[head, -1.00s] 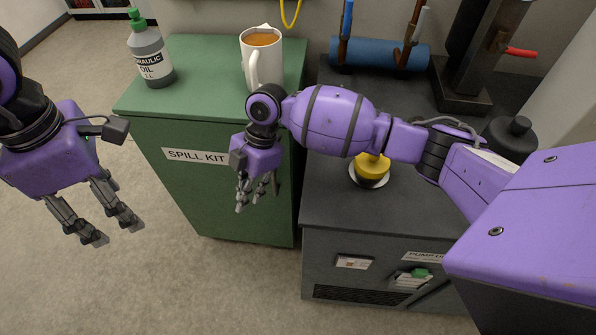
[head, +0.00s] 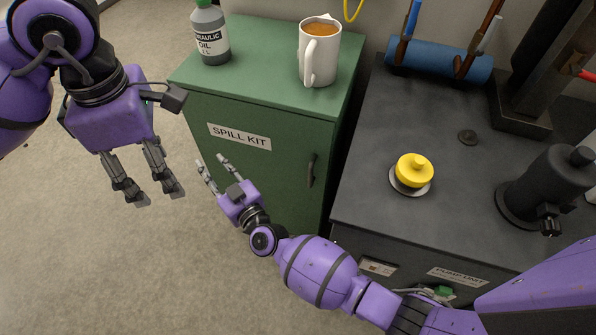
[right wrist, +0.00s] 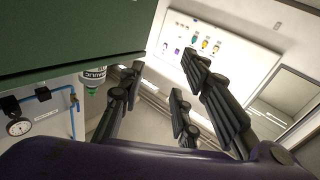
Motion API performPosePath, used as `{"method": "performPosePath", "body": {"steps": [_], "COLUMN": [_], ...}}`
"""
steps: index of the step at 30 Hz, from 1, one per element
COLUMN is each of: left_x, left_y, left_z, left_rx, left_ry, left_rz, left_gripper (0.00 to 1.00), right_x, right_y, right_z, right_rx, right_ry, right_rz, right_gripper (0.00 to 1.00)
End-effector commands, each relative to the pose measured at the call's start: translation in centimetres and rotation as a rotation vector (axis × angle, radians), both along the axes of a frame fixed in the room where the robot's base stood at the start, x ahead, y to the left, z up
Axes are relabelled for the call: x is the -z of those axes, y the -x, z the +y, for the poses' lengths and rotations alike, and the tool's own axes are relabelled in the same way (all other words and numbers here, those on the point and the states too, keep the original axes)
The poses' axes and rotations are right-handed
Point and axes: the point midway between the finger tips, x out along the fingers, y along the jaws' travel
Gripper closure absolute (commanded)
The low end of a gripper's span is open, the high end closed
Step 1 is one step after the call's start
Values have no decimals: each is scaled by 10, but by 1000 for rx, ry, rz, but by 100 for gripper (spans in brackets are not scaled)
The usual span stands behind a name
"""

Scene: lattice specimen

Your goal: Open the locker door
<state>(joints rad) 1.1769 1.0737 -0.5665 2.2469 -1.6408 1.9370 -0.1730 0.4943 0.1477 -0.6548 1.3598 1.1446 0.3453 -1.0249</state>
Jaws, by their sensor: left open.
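The green locker (head: 265,180) stands in the middle of the head view with a "SPILL KIT" label (head: 239,136). Its door looks shut, and the dark upright handle (head: 311,170) is at the door's right side. My right gripper (head: 209,162) is open and empty in front of the door's left part, away from the handle, fingers pointing up and left. In the right wrist view its fingers (right wrist: 160,92) are spread, and a green locker surface (right wrist: 70,30) fills the upper left. My left gripper (head: 157,196) is open and empty, left of the locker.
On the locker top stand a white mug (head: 318,60) with brown liquid and an oil bottle (head: 211,35). The dark pump unit (head: 390,130) stands close on the right, with a yellow knob (head: 414,170). The floor at left is clear.

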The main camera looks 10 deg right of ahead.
Motion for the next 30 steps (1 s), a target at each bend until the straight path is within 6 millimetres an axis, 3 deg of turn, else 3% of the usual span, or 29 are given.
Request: {"method": "performPosePath", "body": {"steps": [1, 6, 9, 12, 15, 19, 30], "left_x": [0, 0, 0, 0, 0, 0, 0], "left_y": [0, 0, 0, 0, 0, 0, 0], "left_z": [0, 0, 0, 0, 0, 0, 0], "left_rx": [0, 0, 0, 0, 0, 0, 0], "left_ry": [0, 0, 0, 0, 0, 0, 0], "left_rz": [0, 0, 0, 0, 0, 0, 0], "left_gripper": [40, 40, 40, 40, 40, 40, 40], "right_x": [22, 76, 98, 111, 116, 118, 117], "right_y": [3, 32, 57, 78, 90, 85, 18], "right_z": [-30, -128, -171, -199, -214, -223, -244], "right_rx": [112, 467, 620, 723, 779, 800, 795], "right_ry": [-29, -89, -96, -97, -94, -93, -92], "right_rz": [23, 42, 42, 36, 30, 24, 24], "right_gripper": [69, 69, 69, 69, 69, 69, 69]}}
